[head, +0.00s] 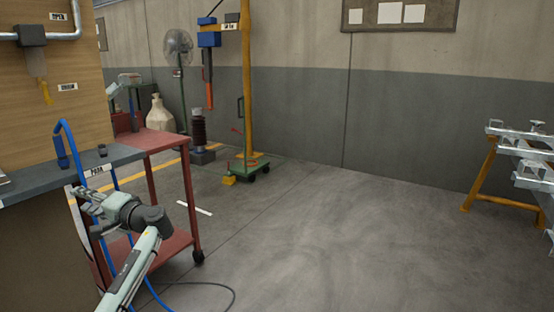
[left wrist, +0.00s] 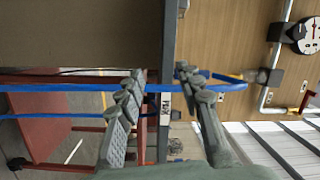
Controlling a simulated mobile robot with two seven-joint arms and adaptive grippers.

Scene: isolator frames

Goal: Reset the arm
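My left arm (head: 135,265) reaches up from the bottom left in the head view. Its left gripper (head: 82,198) points left, beside the bench edge and in front of the red cart. In the left wrist view the left gripper (left wrist: 160,76) is open, with a wide gap between its fingers and nothing held there. A blue hose (left wrist: 60,87) runs behind the fingers in that view; I cannot tell whether it touches them. My right arm and right gripper are not in view.
The grey-topped bench (head: 40,182) and the red cart (head: 172,243) stand close to the left arm. The blue hose (head: 75,150) hangs from the bench to the floor. A wheeled yellow post (head: 246,100) stands behind. The middle floor (head: 340,230) is clear; metal racks (head: 525,150) stand right.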

